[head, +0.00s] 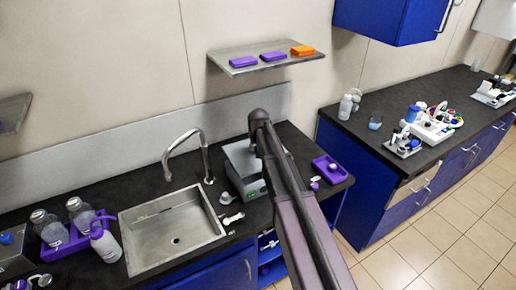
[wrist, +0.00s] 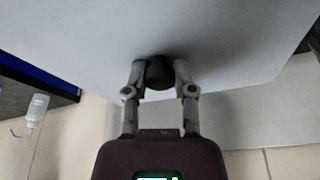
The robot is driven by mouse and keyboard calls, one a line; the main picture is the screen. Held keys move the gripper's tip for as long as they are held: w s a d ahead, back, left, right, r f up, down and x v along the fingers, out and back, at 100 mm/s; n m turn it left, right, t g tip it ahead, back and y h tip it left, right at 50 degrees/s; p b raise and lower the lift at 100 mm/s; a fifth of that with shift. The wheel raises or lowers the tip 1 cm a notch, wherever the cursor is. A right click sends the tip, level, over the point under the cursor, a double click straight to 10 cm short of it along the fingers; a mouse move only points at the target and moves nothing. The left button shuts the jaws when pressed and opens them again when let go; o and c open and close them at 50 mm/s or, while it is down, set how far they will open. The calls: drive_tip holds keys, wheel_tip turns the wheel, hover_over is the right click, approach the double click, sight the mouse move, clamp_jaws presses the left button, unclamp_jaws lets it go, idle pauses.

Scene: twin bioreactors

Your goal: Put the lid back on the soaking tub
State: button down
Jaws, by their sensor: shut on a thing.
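My gripper (wrist: 160,80) is shut on a black knob (wrist: 159,72) in the wrist view. The knob stands on a broad flat grey lid (wrist: 225,40), which fills most of the upper part of that view. In the head view the grey metal soaking tub (head: 254,190), a box with a small green panel on its front, stands on the dark counter right of the sink. My arm crosses in front of its right side and hides the gripper's fingers. I cannot tell whether the lid rests on the tub or is held just above it.
A steel sink (head: 150,254) with a tall tap (head: 196,152) lies left of the tub. A purple tray (head: 331,169) sits to its right. A wall shelf (head: 238,69) hangs above with purple and orange boxes. Small white items lie near the tub's front.

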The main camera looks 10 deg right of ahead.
drive_tip(key=shift+f+b, duration=2.35)
drive_tip(key=shift+f, duration=0.15)
drive_tip(key=shift+n, duration=0.3)
drive_tip(key=shift+f+b, duration=0.65)
idle(3.1)
drive_tip(key=shift+c, duration=1.8)
unclamp_jaws()
drive_tip(key=o, duration=0.4)
drive_tip(key=shift+c, duration=0.2)
